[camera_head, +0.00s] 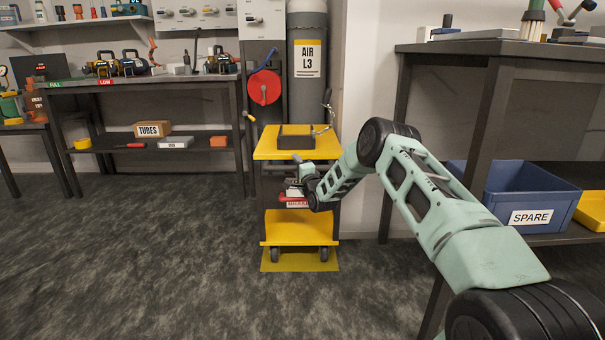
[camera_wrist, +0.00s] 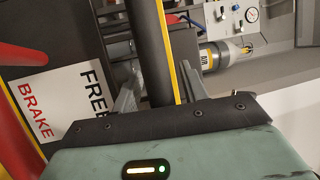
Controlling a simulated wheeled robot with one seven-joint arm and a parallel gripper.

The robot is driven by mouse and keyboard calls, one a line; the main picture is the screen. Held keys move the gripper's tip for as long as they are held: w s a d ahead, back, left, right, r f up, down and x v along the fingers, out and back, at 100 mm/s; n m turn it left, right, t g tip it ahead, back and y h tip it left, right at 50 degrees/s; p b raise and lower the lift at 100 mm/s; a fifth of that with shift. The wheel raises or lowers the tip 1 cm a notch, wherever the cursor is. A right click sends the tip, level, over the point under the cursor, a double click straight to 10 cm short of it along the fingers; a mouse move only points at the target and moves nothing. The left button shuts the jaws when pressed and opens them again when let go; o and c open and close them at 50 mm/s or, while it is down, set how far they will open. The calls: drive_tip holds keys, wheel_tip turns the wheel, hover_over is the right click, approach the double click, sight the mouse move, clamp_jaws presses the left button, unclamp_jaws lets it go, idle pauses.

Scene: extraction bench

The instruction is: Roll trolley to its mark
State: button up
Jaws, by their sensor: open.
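The yellow-and-dark trolley (camera_head: 283,228) stands upright in the middle of the head view. Its wheels are over the yellow floor mark (camera_head: 300,266), which shows under and in front of them. A red lever (camera_head: 290,199) and a brake label are on its front. My gripper (camera_head: 301,184) is at the trolley's front, partly hidden by my arm. In the wrist view, my open gripper (camera_wrist: 158,65) has a dark bar (camera_wrist: 152,40) between its fingers; I cannot tell whether they touch it. The FREE / BRAKE label (camera_wrist: 60,100) and a red bar (camera_wrist: 22,53) show to the left.
A dark block (camera_head: 296,139) sits on the trolley's top. A grey AIR L3 cylinder (camera_head: 307,70) and a red hose reel (camera_head: 264,87) are behind. A bench (camera_head: 485,47) with a blue SPARE bin (camera_head: 520,195) stands right. The floor (camera_head: 150,260) at left is clear.

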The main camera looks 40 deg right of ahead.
drive_tip(key=p+v, duration=0.5)
drive_tip(key=v, duration=1.2)
drive_tip(key=shift+p, duration=0.3)
drive_tip(key=shift+s+f, duration=0.1)
